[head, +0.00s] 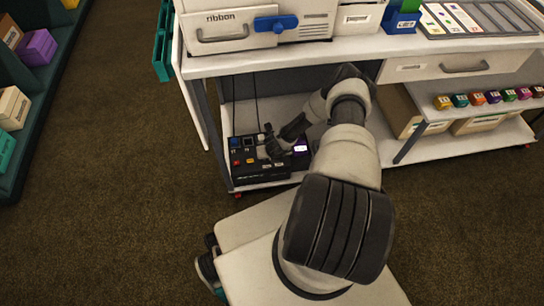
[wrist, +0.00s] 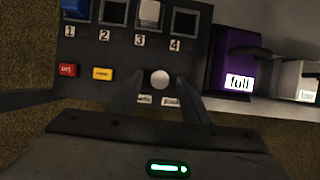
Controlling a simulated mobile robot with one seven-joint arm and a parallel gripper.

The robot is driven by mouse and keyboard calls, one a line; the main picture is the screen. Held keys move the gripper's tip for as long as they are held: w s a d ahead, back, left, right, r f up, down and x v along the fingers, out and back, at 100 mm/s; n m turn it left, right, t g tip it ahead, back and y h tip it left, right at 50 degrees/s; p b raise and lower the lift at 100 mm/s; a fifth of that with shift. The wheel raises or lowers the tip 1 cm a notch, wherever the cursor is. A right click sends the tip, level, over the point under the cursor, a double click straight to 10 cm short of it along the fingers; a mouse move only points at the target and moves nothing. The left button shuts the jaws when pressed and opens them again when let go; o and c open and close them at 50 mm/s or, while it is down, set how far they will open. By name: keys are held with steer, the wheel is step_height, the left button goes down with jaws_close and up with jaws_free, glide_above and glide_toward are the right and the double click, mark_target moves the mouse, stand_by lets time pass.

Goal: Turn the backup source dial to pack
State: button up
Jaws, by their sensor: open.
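The backup source dial appears to be the round silver knob (wrist: 160,79) on the dark panel (wrist: 84,45) in the wrist view. Two small labels (wrist: 171,101) sit just below it, too blurred to read. I cannot tell which one the knob points to. My gripper (wrist: 157,88) is open, with one finger on each side of the knob; I cannot tell whether they touch it. In the head view my gripper (head: 276,142) reaches over the dark unit (head: 248,171) on the cart's low shelf, and the knob is hard to make out there.
The panel has numbered slots 1 to 4, a red button (wrist: 67,70) and a yellow button (wrist: 102,73). A purple pack labelled full (wrist: 236,60) and a pale pack (wrist: 298,80) stand to the right.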

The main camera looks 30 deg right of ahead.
steer(key=c, duration=1)
steer(key=shift+c, duration=0.2)
steer(key=shift+d+n, duration=0.1)
steer(key=shift+n, duration=0.3)
steer(key=n, duration=0.2)
steer(key=n+y, duration=0.1)
steer(key=shift+d+n+y, duration=0.15)
steer(key=shift+n+y, duration=0.15)
steer(key=shift+n, duration=0.1)
steer(key=n+y, duration=0.1)
steer(key=n, duration=0.3)
steer(key=shift+d+n+y, duration=0.2)
steer(key=shift+n+y, duration=0.1)
steer(key=shift+y, duration=0.1)
steer(key=n, duration=0.2)
steer(key=n+g+y, duration=0.1)
steer(key=n, duration=0.1)
steer(key=shift+w+d, duration=0.15)
steer(key=shift+w, duration=0.05)
steer(key=shift+w+d+n+g+y, duration=0.1)
steer(key=shift+n+g+y, duration=0.3)
steer(key=shift+n, duration=0.8)
steer(key=shift+n+g+y, duration=0.1)
steer(key=shift+n+g, duration=0.5)
steer(key=shift+n, duration=0.6)
